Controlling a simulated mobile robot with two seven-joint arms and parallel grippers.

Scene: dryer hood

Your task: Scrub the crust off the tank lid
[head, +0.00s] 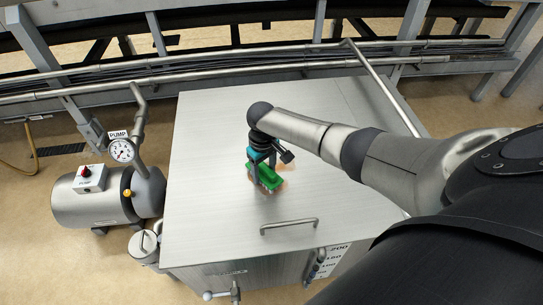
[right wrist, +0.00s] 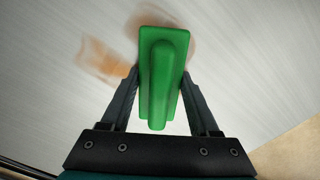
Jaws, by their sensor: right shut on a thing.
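A green scrubbing brush (head: 266,177) is held by my right gripper (head: 265,165) over the grey metal tank lid (head: 215,130). In the right wrist view the brush (right wrist: 162,75) sits between the two fingers of my right gripper (right wrist: 160,100), which are shut on its raised grip. Orange-brown crust (right wrist: 105,62) shows on the lid beside the brush, with fainter brownish marks around its far end. In the head view a little crust (head: 287,167) shows around the brush. The brush hides the lid beneath it. My left gripper is not in view.
A lid handle (head: 289,225) stands up near the front edge. A pump (head: 95,195) with a gauge (head: 122,150) stands left of the tank. Pipes and a rail (head: 250,62) run behind. Most of the lid's left side is clear.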

